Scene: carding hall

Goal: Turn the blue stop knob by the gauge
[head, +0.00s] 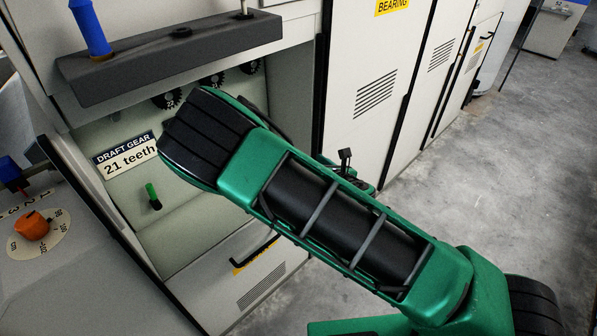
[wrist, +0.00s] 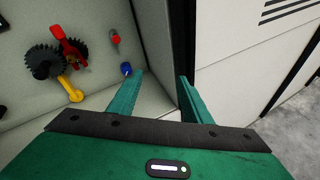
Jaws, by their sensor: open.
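A small blue knob (wrist: 126,69) shows in the wrist view on the pale wall of a recess, just left of my left fingertip. A red-topped peg sits above it. No gauge face is clear there. In the head view another blue piece (head: 11,171) sits at the left edge, above an orange knob on a numbered dial; I cannot tell which blue part is the stop knob. My gripper (wrist: 162,76) is open and empty, its two green fingers apart at the recess's right edge. In the head view my arm hides the gripper.
Gears with red and yellow arms (wrist: 55,60) are on the recess wall. The head view shows a dark shelf (head: 170,55) with a blue upright piece, a "DRAFT GEAR 21 teeth" label (head: 125,155) and a green peg (head: 152,196). Floor (head: 470,160) is clear at right.

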